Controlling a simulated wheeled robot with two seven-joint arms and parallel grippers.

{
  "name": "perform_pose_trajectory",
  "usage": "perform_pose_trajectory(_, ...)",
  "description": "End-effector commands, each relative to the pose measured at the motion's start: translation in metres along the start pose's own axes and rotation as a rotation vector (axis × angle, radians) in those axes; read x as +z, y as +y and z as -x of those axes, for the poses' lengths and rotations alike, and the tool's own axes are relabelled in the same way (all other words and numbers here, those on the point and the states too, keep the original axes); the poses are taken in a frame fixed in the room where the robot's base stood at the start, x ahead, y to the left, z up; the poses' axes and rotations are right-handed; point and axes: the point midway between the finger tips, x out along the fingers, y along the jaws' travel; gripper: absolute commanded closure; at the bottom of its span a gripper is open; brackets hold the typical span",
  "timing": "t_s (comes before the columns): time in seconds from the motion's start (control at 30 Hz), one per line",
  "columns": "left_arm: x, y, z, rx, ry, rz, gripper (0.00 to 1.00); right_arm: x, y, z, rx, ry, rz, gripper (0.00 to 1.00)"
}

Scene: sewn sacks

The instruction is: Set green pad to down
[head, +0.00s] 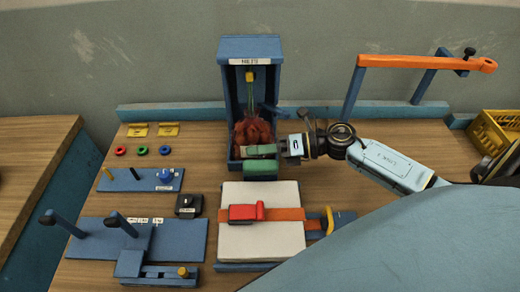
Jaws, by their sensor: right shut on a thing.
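The green pad (261,168) is at the front foot of an upright blue booth (231,112) labelled "HALTS" or similar. My right gripper (266,151) reaches in from the right at the booth's opening. Its jaws are shut at the green pad, and the exact contact is too small to see clearly. A reddish-brown bunched sack (252,131) sits inside the booth, just behind the gripper. A green strand with a yellow piece (250,77) runs above it. My left gripper is not in view.
A white pad with an orange strap (262,238) and red clamp (247,212) lies in front. Blue fixtures with posts (180,236) stand at left. An orange bar (420,62) stands on blue posts at right. A yellow crate (490,135) is far right.

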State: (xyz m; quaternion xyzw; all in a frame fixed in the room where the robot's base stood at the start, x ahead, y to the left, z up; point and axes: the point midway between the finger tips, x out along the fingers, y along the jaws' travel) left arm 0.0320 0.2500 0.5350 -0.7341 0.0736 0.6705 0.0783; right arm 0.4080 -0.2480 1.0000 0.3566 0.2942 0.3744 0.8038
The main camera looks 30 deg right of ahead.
Motion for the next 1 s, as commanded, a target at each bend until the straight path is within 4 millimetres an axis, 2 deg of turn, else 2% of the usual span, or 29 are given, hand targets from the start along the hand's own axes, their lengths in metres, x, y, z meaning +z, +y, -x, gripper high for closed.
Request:
perform_pose_trajectory(0.47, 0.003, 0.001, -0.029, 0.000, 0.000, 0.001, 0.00, -0.017, 0.015, 0.002, -0.035, -0.078, 0.398, 1.00)
perform_pose_trajectory(1.0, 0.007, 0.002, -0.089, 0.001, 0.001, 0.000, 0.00, -0.042, 0.025, 0.001, -0.077, -0.174, 0.880, 1.00)
